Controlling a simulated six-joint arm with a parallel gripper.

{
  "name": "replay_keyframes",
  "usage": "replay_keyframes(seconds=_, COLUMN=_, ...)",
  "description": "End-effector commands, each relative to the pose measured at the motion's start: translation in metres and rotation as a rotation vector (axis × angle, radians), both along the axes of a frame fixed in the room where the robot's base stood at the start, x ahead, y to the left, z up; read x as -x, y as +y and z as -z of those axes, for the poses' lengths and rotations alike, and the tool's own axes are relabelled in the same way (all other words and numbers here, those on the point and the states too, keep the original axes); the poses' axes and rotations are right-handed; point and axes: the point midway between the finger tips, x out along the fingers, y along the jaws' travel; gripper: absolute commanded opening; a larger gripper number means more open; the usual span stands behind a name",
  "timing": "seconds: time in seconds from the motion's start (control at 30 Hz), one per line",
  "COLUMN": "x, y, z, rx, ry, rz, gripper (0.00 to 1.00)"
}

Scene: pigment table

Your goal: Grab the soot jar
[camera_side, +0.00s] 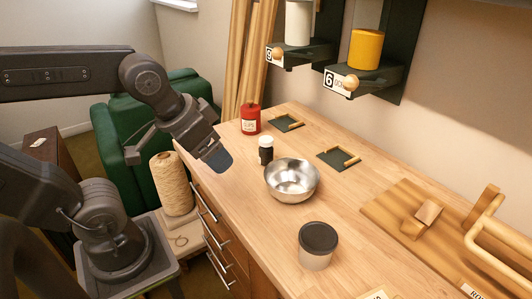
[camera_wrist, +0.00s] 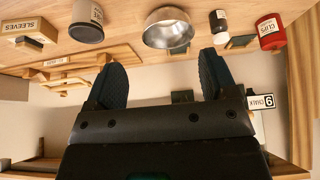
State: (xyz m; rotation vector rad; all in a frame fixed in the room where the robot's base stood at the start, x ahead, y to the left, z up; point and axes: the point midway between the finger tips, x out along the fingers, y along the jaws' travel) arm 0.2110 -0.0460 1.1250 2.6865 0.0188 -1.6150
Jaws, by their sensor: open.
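No label that I can read says soot. A small black and white jar (camera_side: 266,156) stands upright on the table behind the metal bowl; it also shows near the top of the wrist view (camera_wrist: 218,20). A grey jar with a dark lid (camera_side: 317,258) stands nearer the front; it also shows in the wrist view (camera_wrist: 86,30), its label hard to read. My gripper (camera_side: 217,162) is above the table's left edge, left of the small jar and apart from it. In the wrist view my gripper (camera_wrist: 161,80) has its fingers spread with nothing between them.
A metal bowl (camera_side: 291,181) sits between the two jars. A red clips tin (camera_side: 250,120) stands farther back. Dark trays (camera_side: 338,160) lie behind the bowl. Wall shelves hold a yellow jar (camera_side: 366,49) and a white jar (camera_side: 298,22). A wooden rack (camera_side: 415,222) lies right.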

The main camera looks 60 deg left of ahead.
Motion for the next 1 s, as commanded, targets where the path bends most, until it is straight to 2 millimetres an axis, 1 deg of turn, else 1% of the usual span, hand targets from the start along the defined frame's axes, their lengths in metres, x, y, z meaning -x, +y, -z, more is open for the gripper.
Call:
replay_keyframes(seconds=0.07, x=-0.017, y=0.007, z=-0.003, rx=0.000, ry=0.013, rz=-0.030, gripper=0.79)
replay_keyframes(seconds=0.17, x=-0.049, y=0.023, z=-0.005, rx=0.002, ry=0.034, rz=-0.086, gripper=0.79)
replay_keyframes(seconds=0.2, x=-0.064, y=0.031, z=-0.004, rx=0.003, ry=0.041, rz=-0.113, gripper=0.79)
replay_keyframes(seconds=0.27, x=-0.087, y=0.046, z=-0.003, rx=0.005, ry=0.052, rz=-0.151, gripper=0.79)
replay_keyframes(seconds=0.3, x=-0.101, y=0.056, z=0.000, rx=0.006, ry=0.059, rz=-0.176, gripper=0.79)
replay_keyframes(seconds=0.4, x=-0.133, y=0.081, z=0.009, rx=0.010, ry=0.074, rz=-0.233, gripper=0.79)
replay_keyframes(seconds=0.5, x=-0.156, y=0.103, z=0.019, rx=0.013, ry=0.085, rz=-0.276, gripper=0.79)
replay_keyframes(seconds=0.63, x=-0.174, y=0.122, z=0.029, rx=0.016, ry=0.093, rz=-0.309, gripper=0.79)
replay_keyframes(seconds=0.77, x=-0.181, y=0.129, z=0.037, rx=0.017, ry=0.097, rz=-0.321, gripper=0.79)
replay_keyframes(seconds=0.87, x=-0.186, y=0.131, z=0.051, rx=0.018, ry=0.100, rz=-0.321, gripper=0.79)
replay_keyframes(seconds=1.0, x=-0.195, y=0.134, z=0.077, rx=0.017, ry=0.100, rz=-0.320, gripper=0.79)
